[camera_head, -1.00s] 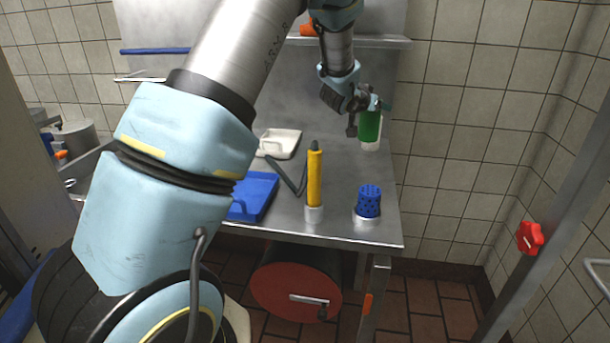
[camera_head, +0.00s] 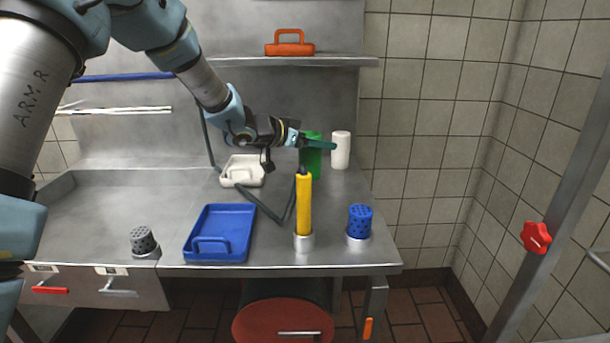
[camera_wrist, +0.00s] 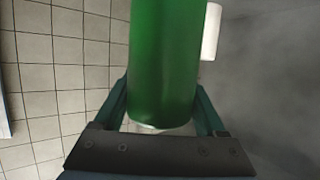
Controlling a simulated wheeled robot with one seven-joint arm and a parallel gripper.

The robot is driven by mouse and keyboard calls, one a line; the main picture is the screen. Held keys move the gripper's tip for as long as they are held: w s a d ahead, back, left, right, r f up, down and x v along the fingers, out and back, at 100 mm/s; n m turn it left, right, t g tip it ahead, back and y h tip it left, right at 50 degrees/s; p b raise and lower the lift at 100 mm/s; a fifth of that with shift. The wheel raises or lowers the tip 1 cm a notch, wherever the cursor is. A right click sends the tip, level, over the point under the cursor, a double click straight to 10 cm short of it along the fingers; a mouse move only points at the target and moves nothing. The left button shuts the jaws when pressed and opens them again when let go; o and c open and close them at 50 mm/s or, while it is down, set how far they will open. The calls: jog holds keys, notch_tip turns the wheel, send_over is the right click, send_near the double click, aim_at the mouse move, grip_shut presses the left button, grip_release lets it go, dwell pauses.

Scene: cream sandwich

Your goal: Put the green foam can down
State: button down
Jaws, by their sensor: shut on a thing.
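The green foam can (camera_head: 311,160) stands upright at the back right of the steel counter, to the left of a white cylinder. My gripper (camera_head: 318,144) reaches in from the left and is shut on the can near its upper part. In the wrist view the green can (camera_wrist: 163,65) fills the space between the two dark green fingers (camera_wrist: 160,112). Whether the can's base touches the counter I cannot tell.
A white cylinder (camera_head: 341,150) stands close to the right of the can. A white tray (camera_head: 246,169), blue tray (camera_head: 222,222), yellow bottle (camera_head: 303,205) and blue perforated cup (camera_head: 360,221) are on the counter (camera_head: 110,205). A shelf (camera_head: 290,61) hangs above.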

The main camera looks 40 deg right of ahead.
aim_at(319, 163)
jog(key=shift+f+p, duration=0.3)
jog(key=shift+f, duration=2.75)
jog(key=shift+f, duration=0.1)
grip_release()
jog(key=shift+f, duration=0.1)
